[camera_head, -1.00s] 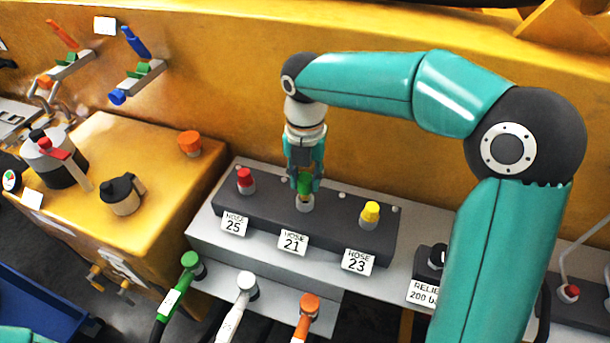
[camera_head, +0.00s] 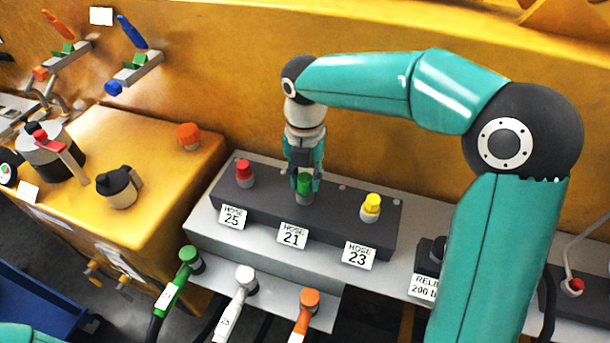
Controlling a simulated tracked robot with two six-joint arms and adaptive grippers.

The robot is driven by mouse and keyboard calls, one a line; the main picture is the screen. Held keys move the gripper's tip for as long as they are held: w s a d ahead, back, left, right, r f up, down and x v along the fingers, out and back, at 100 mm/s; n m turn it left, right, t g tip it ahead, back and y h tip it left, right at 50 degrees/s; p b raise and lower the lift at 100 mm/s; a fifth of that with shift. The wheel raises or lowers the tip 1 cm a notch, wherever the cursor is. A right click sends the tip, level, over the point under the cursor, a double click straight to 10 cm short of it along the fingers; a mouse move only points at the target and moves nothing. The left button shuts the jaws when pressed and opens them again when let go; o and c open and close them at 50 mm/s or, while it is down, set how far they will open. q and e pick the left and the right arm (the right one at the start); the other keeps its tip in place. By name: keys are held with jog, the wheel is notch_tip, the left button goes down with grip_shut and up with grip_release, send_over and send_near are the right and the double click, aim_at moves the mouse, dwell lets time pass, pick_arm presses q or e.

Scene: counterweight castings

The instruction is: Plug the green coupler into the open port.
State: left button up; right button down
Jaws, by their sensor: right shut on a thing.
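The green coupler (camera_head: 189,260) sits on a hose at the front left of the grey bench. A dark port block (camera_head: 330,222) carries three ports labelled HOSE 25, HOSE 21 and HOSE 23. A red cap (camera_head: 244,171) is on the left port and a yellow cap (camera_head: 371,202) on the right one. My right gripper (camera_head: 304,188) points down at the middle port, shut on a green cap (camera_head: 304,182). The cap is at the top of that port; I cannot tell whether it is still seated. My left gripper is out of view.
White (camera_head: 246,280) and orange (camera_head: 310,300) couplers stand beside the green one. A yellow box (camera_head: 150,160) at the left bears a black-lidded pot (camera_head: 119,188) and an orange cap (camera_head: 188,136). A blue bin (camera_head: 40,300) is at lower left. A yellow wall rises behind.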

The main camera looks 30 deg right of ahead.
aim_at(304, 176)
jog(key=c, duration=0.7)
grip_release()
jog(key=shift+c, duration=0.2)
jog(key=shift+f, duration=0.1)
notch_tip(304, 176, up, 12)
